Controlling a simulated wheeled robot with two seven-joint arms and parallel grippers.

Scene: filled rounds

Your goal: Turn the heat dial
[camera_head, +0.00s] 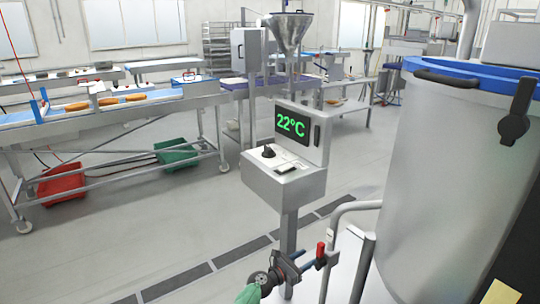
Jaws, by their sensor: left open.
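The heat dial is a small black knob (268,152) on the sloping top of a grey control box (284,184) on a post. A display (291,125) behind it reads 22°C in green. My left gripper (306,260) is at the bottom centre, well below the control box, in front of the post and apart from the dial. Its fingers point right, spread and with nothing seen between them. A red valve handle (320,254) shows close to its fingertips; I cannot tell whether they touch. My right gripper is out of view.
A large steel vat (440,170) with a blue rim fills the right side. Bent pipe rails (345,212) stand between it and the post. A conveyor table (110,125), a red crate (60,186) and a green crate (176,153) are at the left. The floor left of the post is clear.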

